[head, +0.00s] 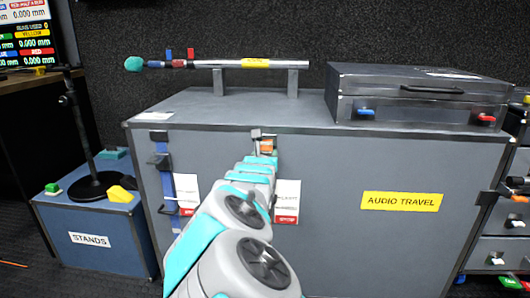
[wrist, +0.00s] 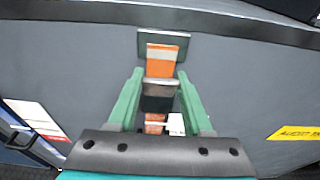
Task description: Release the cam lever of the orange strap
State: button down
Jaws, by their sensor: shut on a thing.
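The orange strap (wrist: 161,62) runs down the front of the grey case (head: 330,185) from a metal bracket (wrist: 163,42) near its top edge. A small part of the orange strap shows in the head view (head: 267,146), just above my arm. A dark metal cam lever (wrist: 159,88) lies across the strap. My gripper (wrist: 160,78) has its green fingers on both sides of the lever and is shut on it. More orange strap shows below the lever. In the head view my arm hides the gripper and most of the strap.
A blue strap (head: 167,186) with its own buckle is at the case's left. A dark hard case (head: 400,95) and a microphone pole (head: 235,64) on supports rest on top. A blue stands box (head: 95,225) is at the left, drawers (head: 505,220) at the right.

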jog(key=shift+c, duration=1.6)
grip_release()
jog(key=s+r+b, duration=0.1)
jog(key=s, duration=0.6)
jog(key=shift+s+a+r, duration=0.15)
jog(key=shift+s+r, duration=0.1)
jog(key=shift+s, duration=0.05)
